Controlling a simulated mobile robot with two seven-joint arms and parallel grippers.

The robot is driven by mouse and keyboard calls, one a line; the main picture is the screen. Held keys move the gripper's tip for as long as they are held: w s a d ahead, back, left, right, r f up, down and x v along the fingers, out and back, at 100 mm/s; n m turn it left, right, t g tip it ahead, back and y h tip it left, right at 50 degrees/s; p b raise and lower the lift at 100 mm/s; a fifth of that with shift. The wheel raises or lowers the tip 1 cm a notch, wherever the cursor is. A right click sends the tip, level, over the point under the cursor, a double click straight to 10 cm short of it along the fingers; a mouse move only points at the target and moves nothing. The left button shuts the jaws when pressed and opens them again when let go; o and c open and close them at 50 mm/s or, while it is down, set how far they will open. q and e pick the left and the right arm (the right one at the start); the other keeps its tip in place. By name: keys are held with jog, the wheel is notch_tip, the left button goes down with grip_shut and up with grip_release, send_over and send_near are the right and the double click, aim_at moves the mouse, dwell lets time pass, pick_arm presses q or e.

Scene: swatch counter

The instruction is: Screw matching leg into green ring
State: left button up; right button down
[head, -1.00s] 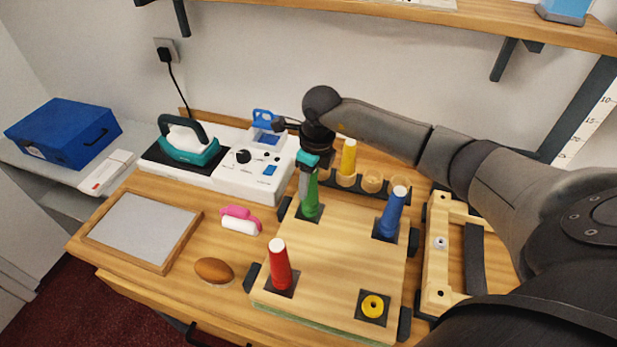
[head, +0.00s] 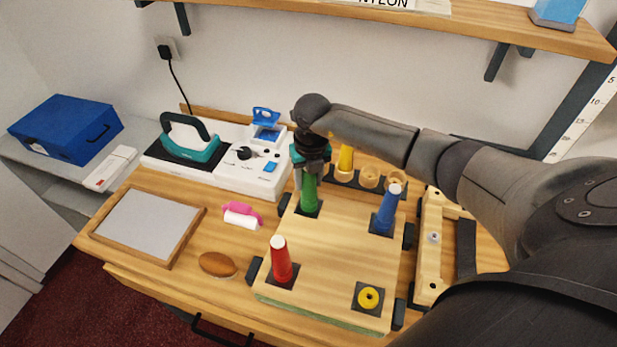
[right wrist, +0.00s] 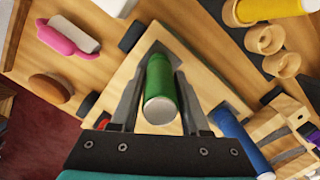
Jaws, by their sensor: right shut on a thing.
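The green leg (head: 309,193) stands upright on its dark square at the back left corner of the wooden board (head: 333,255). Its base hides the green ring. My right gripper (head: 309,176) comes down from above and is shut on the green leg; the right wrist view shows the leg (right wrist: 161,85) between both fingers (right wrist: 160,100). A red leg (head: 281,260) and a blue leg (head: 387,210) stand on their own squares. The yellow ring (head: 368,298) sits bare at the front right corner. My left gripper is not in view.
A yellow leg (head: 346,159) stands in the rack behind the board, beside empty wooden cups (head: 370,177). A wooden clamp frame (head: 431,250) lies to the right. A pink-and-white roller (head: 243,214), brown oval (head: 217,264) and framed grey panel (head: 150,226) lie left.

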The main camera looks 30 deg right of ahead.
jog(key=c, duration=0.6)
grip_release()
jog(key=n+b, duration=0.2)
jog(key=n, duration=0.3)
jog(key=shift+f+y+b, duration=0.1)
jog(key=shift+y+b, duration=0.2)
jog(key=shift+b, duration=0.05)
jog(key=n+b, duration=0.3)
jog(key=n, duration=0.2)
jog(key=shift+a+n+y, duration=0.15)
jog(key=shift+n+y, duration=0.15)
jog(key=shift+n, duration=0.1)
jog(key=n+b, duration=0.1)
jog(key=n, duration=0.2)
jog(key=shift+s+g+b, duration=0.1)
jog(key=shift+g+b, duration=0.2)
jog(key=shift+n, duration=0.5)
